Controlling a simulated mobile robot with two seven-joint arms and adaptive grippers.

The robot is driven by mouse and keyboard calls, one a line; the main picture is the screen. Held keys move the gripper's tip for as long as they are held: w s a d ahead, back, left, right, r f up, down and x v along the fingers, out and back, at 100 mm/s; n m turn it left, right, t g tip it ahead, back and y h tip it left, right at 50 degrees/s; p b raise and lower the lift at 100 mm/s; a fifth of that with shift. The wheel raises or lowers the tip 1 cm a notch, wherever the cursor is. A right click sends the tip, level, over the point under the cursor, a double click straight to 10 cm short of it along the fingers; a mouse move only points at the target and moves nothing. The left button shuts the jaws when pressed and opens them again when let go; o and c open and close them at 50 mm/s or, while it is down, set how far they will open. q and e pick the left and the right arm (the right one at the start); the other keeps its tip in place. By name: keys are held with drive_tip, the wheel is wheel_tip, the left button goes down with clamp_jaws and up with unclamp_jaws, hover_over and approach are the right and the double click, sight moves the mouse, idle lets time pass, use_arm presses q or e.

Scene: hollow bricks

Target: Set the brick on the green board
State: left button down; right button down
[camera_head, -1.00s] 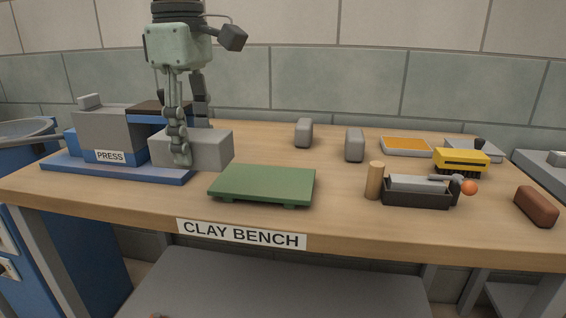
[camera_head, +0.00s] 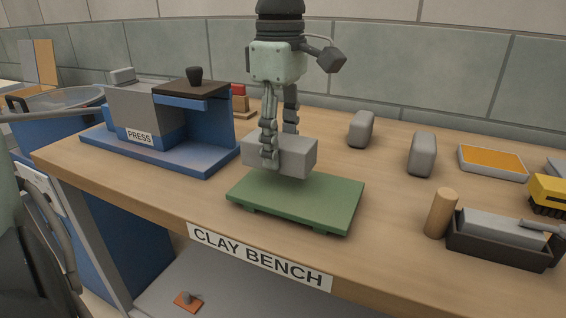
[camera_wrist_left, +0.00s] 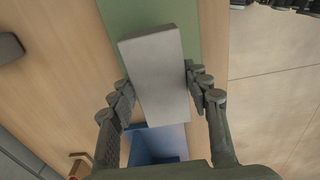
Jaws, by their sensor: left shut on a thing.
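A plain grey brick (camera_head: 298,157) is held by my left gripper (camera_head: 279,150), with one finger on each long side. The brick is roughly level and overlaps the rear left part of the green board (camera_head: 315,205) in the head view. I cannot tell whether it touches the board. In the left wrist view the brick (camera_wrist_left: 158,70) lies between the fingers (camera_wrist_left: 158,92), and its far end overlaps the green board (camera_wrist_left: 128,14). The near finger hides part of the brick in the head view.
The blue and grey press (camera_head: 150,125) stands left of the board. Two grey blocks (camera_head: 361,129) (camera_head: 422,154), a wooden cylinder (camera_head: 441,213), a black tray (camera_head: 495,245) and an orange-topped tray (camera_head: 492,161) stand to the right. The board's front half is clear.

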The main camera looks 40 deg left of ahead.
sight(281, 162)
use_arm(q)
wheel_tip(281, 162, down, 3)
drive_tip(key=shift+f, duration=0.3)
use_arm(e)
drive_tip(key=shift+w+r, duration=0.3)
drive_tip(key=shift+w, duration=0.5)
use_arm(q)
drive_tip(key=c, duration=1.2)
unclamp_jaws()
drive_tip(key=shift+f, duration=0.1)
drive_tip(key=o, duration=0.5)
drive_tip(key=shift+c, duration=0.2)
drive_tip(key=shift+w+r, duration=0.1)
drive_tip(key=shift+r, duration=0.4)
wheel_tip(281, 162, up, 11)
drive_tip(key=shift+r, duration=0.15)
